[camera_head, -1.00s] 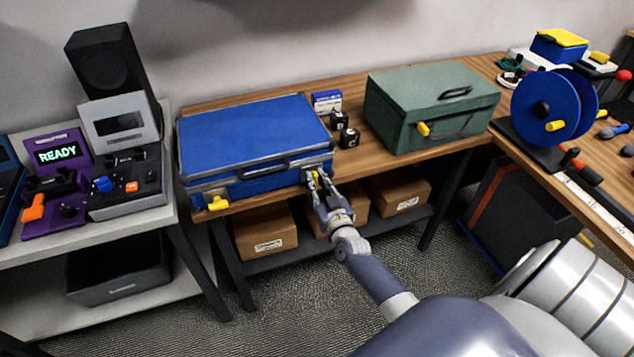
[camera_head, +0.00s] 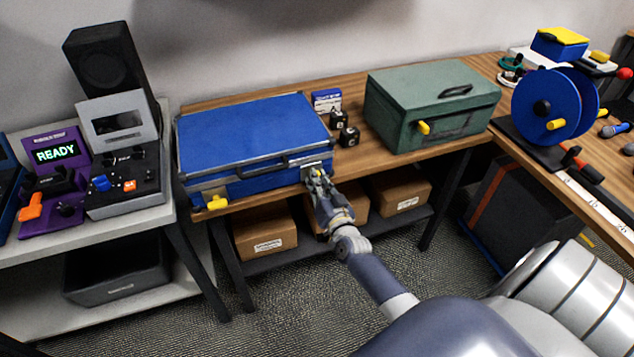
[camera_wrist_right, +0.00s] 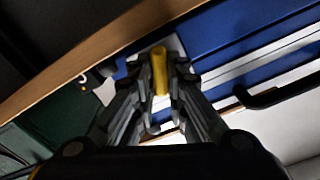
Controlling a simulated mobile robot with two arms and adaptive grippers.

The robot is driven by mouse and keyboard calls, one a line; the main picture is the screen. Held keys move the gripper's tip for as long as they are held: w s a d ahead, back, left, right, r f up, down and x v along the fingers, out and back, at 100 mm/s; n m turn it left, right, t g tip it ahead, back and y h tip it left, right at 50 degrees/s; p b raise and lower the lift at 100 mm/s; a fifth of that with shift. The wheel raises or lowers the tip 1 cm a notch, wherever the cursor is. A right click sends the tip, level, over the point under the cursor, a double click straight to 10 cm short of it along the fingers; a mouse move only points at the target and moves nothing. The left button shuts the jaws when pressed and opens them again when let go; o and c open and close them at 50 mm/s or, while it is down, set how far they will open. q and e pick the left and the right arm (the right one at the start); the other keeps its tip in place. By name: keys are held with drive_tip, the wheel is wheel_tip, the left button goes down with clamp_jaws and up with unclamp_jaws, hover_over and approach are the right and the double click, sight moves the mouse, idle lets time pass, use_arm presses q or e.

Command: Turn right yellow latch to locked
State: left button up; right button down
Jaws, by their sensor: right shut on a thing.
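A closed blue case (camera_head: 250,138) with metal edging lies on the wooden bench. Its left yellow latch (camera_head: 217,202) sits at the front left corner. Its right yellow latch (camera_head: 319,173) is at the front right corner, mostly covered by my right gripper (camera_head: 317,178). In the right wrist view the yellow latch (camera_wrist_right: 160,72) stands on a pale plate between the two fingers of the right gripper (camera_wrist_right: 162,85). The right gripper is shut on this latch. My left gripper is not in view.
A green toolbox (camera_head: 430,108) with a yellow latch stands to the right. Small black blocks (camera_head: 349,136) and a blue-white box (camera_head: 327,102) stand between it and the case. Cardboard boxes (camera_head: 265,232) sit on the shelf below. A blue reel (camera_head: 545,105) stands far right.

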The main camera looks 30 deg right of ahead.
drive_tip(key=m+b, duration=0.1)
drive_tip(key=m, duration=0.3)
drive_tip(key=m+b, duration=0.1)
drive_tip(key=m, duration=0.3)
drive_tip(key=m+b, duration=0.1)
drive_tip(key=m, duration=0.4)
drive_tip(key=shift+d+f+b, duration=0.15)
drive_tip(key=shift+f+b, duration=0.15)
drive_tip(key=shift+b, duration=0.05)
idle(0.4)
drive_tip(key=c, duration=1.6)
unclamp_jaws()
drive_tip(key=v, duration=1.2)
drive_tip(key=shift+s+f, duration=0.1)
